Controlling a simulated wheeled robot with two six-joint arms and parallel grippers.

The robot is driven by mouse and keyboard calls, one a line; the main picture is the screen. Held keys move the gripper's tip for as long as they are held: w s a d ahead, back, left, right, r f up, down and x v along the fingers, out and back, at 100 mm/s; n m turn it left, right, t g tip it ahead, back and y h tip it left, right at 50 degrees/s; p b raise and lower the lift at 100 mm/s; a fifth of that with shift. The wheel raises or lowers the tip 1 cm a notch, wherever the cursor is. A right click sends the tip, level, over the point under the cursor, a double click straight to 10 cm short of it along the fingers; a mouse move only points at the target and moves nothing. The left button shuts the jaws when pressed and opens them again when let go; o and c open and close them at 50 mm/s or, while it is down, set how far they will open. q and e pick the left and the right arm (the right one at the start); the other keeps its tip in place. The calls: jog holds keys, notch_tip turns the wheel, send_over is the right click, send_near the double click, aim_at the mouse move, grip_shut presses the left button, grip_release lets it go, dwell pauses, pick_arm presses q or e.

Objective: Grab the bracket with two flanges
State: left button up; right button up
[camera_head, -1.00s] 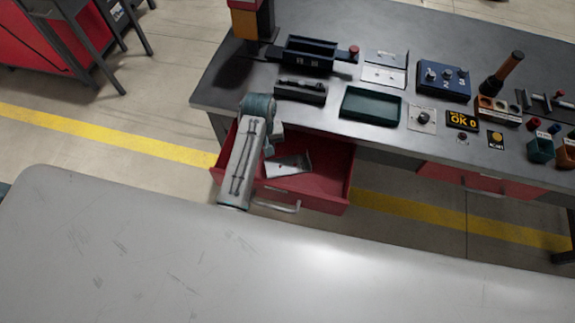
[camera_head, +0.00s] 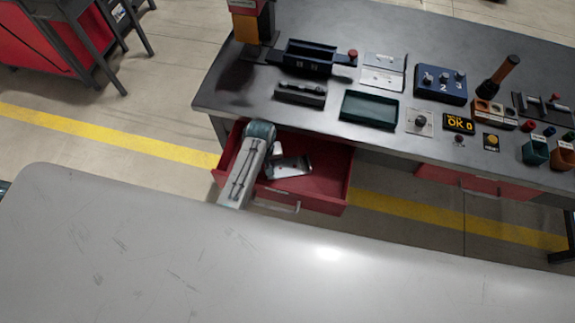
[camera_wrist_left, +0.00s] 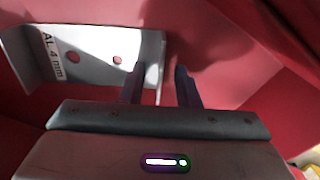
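A grey metal bracket (camera_head: 291,167) lies in the open red drawer. In the left wrist view the bracket (camera_wrist_left: 95,55) has a flat plate with two holes, an "AL 4 mm" mark, a bent flange at its left end and a thin upright edge at its right end. My left gripper (camera_wrist_left: 160,75) reaches down into the drawer. Its two dark fingers are apart, and the bracket's right edge shows between them; I cannot tell whether either finger touches it. In the head view my left arm hides part of the drawer. My right gripper is in neither view.
The red drawer (camera_head: 325,192) hangs open below the dark workbench (camera_head: 330,88); its walls surround my left gripper. On the bench are another metal plate piece (camera_head: 383,72), a green tray (camera_head: 369,110), a black fixture (camera_head: 308,58) and a numbered blue box (camera_head: 441,84).

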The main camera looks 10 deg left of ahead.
pick_arm(q)
grip_shut()
jog(key=shift+r, duration=0.15)
